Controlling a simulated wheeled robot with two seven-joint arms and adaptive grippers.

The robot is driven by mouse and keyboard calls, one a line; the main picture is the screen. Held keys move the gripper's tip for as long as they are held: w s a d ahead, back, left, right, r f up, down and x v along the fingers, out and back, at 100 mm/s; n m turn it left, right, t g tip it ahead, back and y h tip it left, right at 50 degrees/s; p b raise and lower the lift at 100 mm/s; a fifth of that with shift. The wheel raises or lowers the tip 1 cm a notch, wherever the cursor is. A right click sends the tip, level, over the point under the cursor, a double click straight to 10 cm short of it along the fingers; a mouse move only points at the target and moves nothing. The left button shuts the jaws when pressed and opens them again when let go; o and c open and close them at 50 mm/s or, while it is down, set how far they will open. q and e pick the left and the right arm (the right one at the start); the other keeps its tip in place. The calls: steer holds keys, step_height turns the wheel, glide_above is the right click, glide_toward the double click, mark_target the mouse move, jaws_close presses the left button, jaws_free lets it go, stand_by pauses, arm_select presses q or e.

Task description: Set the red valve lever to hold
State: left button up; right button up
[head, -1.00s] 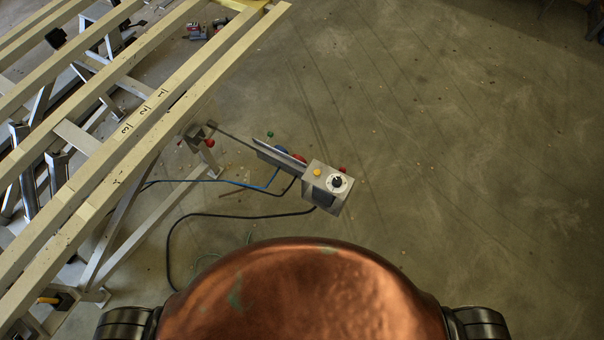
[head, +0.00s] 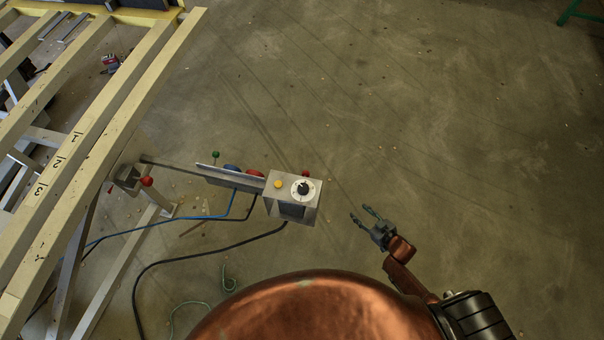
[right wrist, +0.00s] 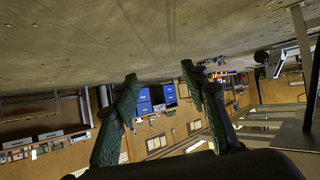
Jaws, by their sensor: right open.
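A red ball knob (head: 147,181) sits on a small metal valve block (head: 127,177) beside the tilting frame, left of centre in the head view. I take it for the red valve lever; its exact setting is too small to read. My right gripper (head: 359,212) is open and empty, over bare floor to the right of the control box and well apart from the knob. Its two open fingers also show in the right wrist view (right wrist: 160,74), with nothing between them. My left gripper is not in view.
A metal control box (head: 279,208) with a yellow button and black dial stands on an arm from the frame. Green (head: 215,154) and red (head: 255,173) knobs sit behind it. Cream frame beams (head: 110,135) fill the left. Blue and black hoses hang below.

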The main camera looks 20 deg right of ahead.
steer(key=w+a+r+n+t+y+b, duration=0.1)
steer(key=w+a+r+n+y+b, duration=0.3)
steer(key=w+r, duration=0.4)
steer(key=n+g+y+b, duration=0.2)
steer(key=n+y+b, duration=0.1)
steer(key=y+b, duration=0.3)
glide_toward(306, 174)
step_height(306, 174, down, 3)
steer(key=w+a+y+p, duration=0.1)
steer(key=w, duration=0.1)
steer(key=b+x, duration=0.1)
steer(key=x, duration=0.6)
steer(key=shift+w+a+r+b, duration=0.1)
steer(key=shift+a+r+b, duration=0.1)
steer(key=shift+b, duration=0.2)
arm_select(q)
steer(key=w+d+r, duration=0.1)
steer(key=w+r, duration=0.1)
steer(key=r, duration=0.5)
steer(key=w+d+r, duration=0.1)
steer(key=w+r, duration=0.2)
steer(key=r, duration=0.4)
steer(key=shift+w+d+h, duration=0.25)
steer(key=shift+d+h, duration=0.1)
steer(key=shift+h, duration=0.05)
arm_select(e)
steer(key=shift+w+a, duration=0.3)
steer(key=shift+a, duration=0.05)
steer(key=shift+c, duration=0.2)
jaws_close()
